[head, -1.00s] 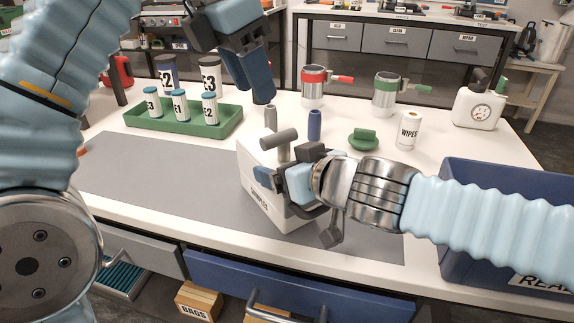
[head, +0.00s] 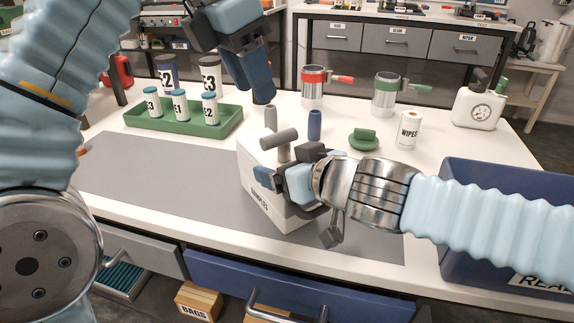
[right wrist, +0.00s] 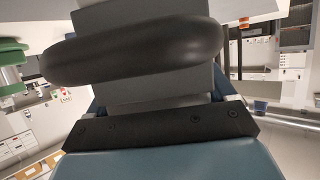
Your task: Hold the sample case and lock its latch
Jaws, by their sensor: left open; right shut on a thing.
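The white sample case (head: 272,213) stands on the grey mat near the front of the bench, with a dark label on its side. A grey T-shaped piece (head: 280,142) stands up from its top. My right gripper (head: 284,182) is shut at the case's upper right side; its body hides the part gripped. A dark lever-like piece (head: 331,236) hangs below that gripper; I cannot tell whether it is the latch. In the right wrist view, a dark rounded bar (right wrist: 135,50) crosses a grey block. My left gripper (head: 260,98) is open and empty, above and behind the case.
A green tray (head: 185,127) of labelled bottles stands to the left. A blue bin (head: 500,185) is at right. The mat's left part is clear.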

